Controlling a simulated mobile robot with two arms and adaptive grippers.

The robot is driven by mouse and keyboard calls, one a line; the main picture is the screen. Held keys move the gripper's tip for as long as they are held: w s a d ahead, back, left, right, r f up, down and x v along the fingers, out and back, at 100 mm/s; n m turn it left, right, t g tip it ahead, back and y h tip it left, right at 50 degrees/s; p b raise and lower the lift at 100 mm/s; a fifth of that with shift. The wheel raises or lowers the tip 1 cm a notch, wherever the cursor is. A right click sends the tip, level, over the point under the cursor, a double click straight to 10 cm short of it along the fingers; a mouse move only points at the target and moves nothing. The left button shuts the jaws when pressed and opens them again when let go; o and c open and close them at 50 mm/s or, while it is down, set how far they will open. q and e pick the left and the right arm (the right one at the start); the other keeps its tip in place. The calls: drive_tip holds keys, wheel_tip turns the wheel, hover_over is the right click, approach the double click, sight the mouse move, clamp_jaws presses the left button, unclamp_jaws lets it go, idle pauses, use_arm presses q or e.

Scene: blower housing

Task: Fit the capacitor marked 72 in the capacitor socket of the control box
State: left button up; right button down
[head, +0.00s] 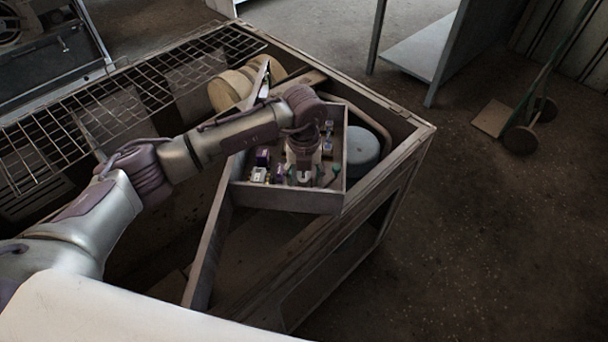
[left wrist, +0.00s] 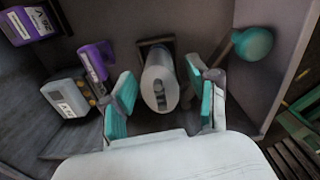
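The control box (head: 284,200) is an open grey tray on the housing, with small parts inside. My left gripper (head: 304,176) points down into it. In the left wrist view, the teal fingers of my left gripper (left wrist: 162,106) are spread on either side of a pale grey cylinder (left wrist: 160,76), with small gaps visible. The cylinder, which looks like a capacitor, stands at a dark square frame (left wrist: 155,43); whether it is seated there is unclear. No number is readable on it. I cannot tell which part is the capacitor socket. My right gripper is not in view.
Left of the fingers are a grey labelled block (left wrist: 66,97), a purple part (left wrist: 95,62) and a purple labelled box (left wrist: 30,24). A green ball knob (left wrist: 253,43) is close on the right. A blue-grey round part (head: 362,150) sits beside the control box.

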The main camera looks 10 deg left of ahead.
use_arm(q)
wheel_tip(320, 180, up, 12)
idle(0.7)
idle(0.4)
